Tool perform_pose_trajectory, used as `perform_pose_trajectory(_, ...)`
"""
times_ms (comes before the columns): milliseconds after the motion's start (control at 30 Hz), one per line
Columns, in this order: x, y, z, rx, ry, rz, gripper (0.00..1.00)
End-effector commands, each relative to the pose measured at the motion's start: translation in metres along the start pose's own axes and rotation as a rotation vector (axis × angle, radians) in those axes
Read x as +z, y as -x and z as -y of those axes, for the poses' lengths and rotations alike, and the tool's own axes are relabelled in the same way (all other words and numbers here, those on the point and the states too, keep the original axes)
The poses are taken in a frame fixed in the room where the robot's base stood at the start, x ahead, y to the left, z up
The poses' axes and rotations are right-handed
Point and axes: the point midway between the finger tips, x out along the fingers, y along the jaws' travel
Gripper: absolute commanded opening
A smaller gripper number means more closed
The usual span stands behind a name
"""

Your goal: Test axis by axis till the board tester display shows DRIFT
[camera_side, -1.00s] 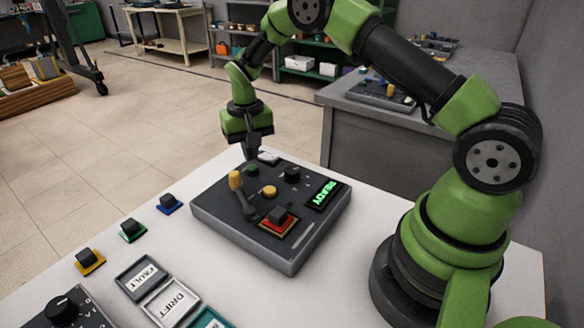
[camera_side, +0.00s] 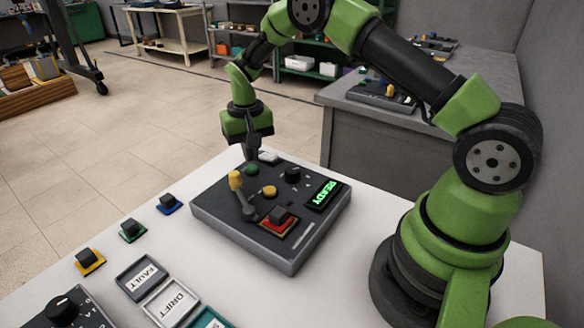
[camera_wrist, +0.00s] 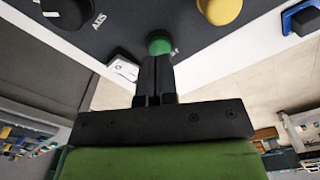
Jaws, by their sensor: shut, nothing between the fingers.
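The board tester (camera_side: 245,235) is a dark box on the white table. Its display (camera_side: 325,194) reads READY in green. Its top carries a green button (camera_side: 252,169), a yellow button (camera_side: 269,192), a black knob (camera_side: 292,174), a yellow-handled lever (camera_side: 237,182) and a black block on a red square (camera_side: 279,217). In the wrist view the knob (camera_wrist: 68,10) has an AXIS label beside it. My gripper (camera_side: 250,155) is shut and empty, pointing down at the tester's far edge. In the wrist view its tips (camera_wrist: 155,58) overlap the green button (camera_wrist: 159,42); I cannot tell whether they touch.
A white piece (camera_side: 268,156) is at the tester's far edge. Blue (camera_side: 168,205), green (camera_side: 132,231) and yellow (camera_side: 90,262) pads with black blocks lie left. FAULT (camera_side: 142,276) and DRIFT (camera_side: 171,302) trays and a dial box (camera_side: 62,312) are in front.

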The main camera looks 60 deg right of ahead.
Motion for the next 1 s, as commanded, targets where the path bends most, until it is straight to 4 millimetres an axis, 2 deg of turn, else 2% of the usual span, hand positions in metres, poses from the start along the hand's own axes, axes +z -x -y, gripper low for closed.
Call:
perform_pose_trajectory(733, 0.0, -0.023, 0.0, 0.0, 0.0, 0.0, 0.0)
perform_pose_trajectory(1000, 0.0, -0.025, 0.0, 0.0, 0.0, 0.0, 0.0)
